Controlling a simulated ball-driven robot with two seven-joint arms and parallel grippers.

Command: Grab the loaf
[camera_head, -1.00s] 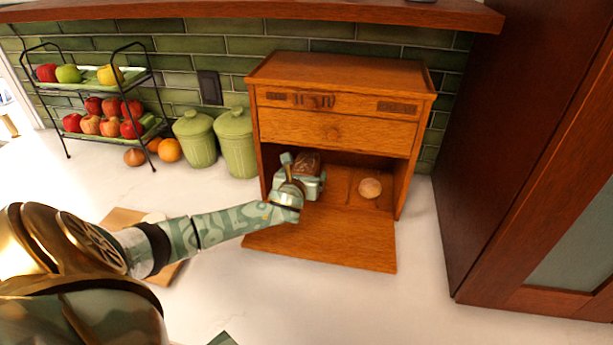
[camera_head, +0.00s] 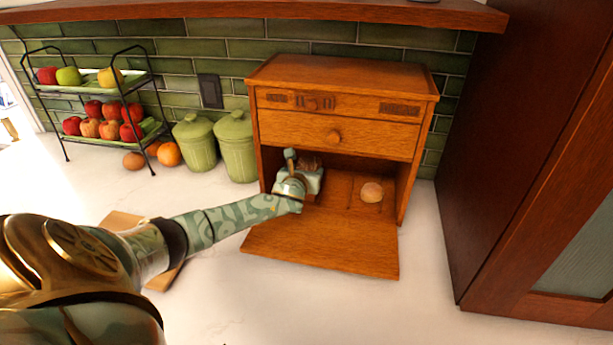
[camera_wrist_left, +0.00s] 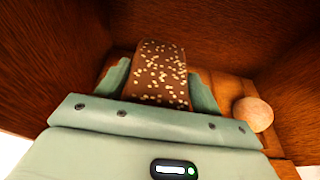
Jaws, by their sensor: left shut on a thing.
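The loaf (camera_wrist_left: 158,72) is brown with pale seeds on top. It lies inside the wooden bread box (camera_head: 345,98), in the left part of the open lower compartment. My left gripper (camera_wrist_left: 160,88) reaches into the compartment, with one finger on each side of the loaf, and is shut on it. In the head view the left gripper (camera_head: 307,172) covers most of the loaf (camera_head: 309,161), and only a small part of it shows. My right gripper is not in view.
A round bun (camera_head: 371,192) sits in the box, right of the loaf; it also shows in the wrist view (camera_wrist_left: 254,114). The box's door (camera_head: 325,245) lies folded down. Green canisters (camera_head: 236,146) and a fruit rack (camera_head: 100,105) stand left. A dark cabinet (camera_head: 530,150) stands right.

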